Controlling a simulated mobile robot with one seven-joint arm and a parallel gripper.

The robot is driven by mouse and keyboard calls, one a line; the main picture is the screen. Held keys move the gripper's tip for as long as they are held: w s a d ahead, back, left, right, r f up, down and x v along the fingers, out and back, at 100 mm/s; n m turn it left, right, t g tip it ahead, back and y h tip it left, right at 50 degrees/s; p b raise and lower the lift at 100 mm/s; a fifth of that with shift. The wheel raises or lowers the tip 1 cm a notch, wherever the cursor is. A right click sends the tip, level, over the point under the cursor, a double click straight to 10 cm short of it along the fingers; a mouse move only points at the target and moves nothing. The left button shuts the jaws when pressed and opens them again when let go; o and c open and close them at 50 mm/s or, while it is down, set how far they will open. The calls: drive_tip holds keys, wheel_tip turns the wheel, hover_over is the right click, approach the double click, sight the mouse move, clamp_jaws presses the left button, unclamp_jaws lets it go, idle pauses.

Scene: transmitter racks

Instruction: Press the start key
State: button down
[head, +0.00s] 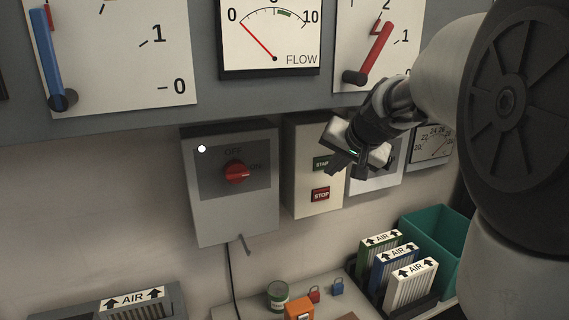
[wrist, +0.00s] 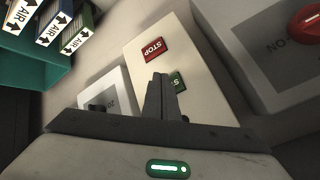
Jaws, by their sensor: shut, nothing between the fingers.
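The green start key (head: 320,163) is on a pale box (head: 304,206) on the wall, above the red stop key (head: 320,194). In the head view my gripper (head: 340,172) overlaps the right part of the start key. In the wrist view the fingers (wrist: 162,94) are shut and empty, pointing toward the box face. They partly cover the start key (wrist: 179,83) there, while the stop key (wrist: 153,49) shows clear beside it. I cannot tell whether the fingertips touch the start key.
A grey switch box (head: 230,212) with a red knob (head: 237,172) hangs to the left. Gauges, including a FLOW dial (head: 270,35), fill the panel above.

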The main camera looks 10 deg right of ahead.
drive_tip(key=shift+w, duration=0.1)
drive_tip(key=shift+w+a, duration=0.1)
drive_tip(key=shift+w, duration=0.25)
drive_tip(key=shift+w+a, duration=0.1)
drive_tip(key=shift+w, duration=0.35)
idle(0.8)
drive_tip(key=shift+s, duration=0.1)
drive_tip(key=shift+s+d+b, duration=0.2)
drive_tip(key=shift+s+b, duration=0.25)
drive_tip(key=shift+s, duration=0.3)
drive_tip(key=s, duration=0.1)
drive_tip(key=s+b, duration=0.1)
drive_tip(key=s, duration=0.1)
drive_tip(key=s+d+b, duration=0.1)
drive_tip(key=s, duration=0.1)
idle(0.4)
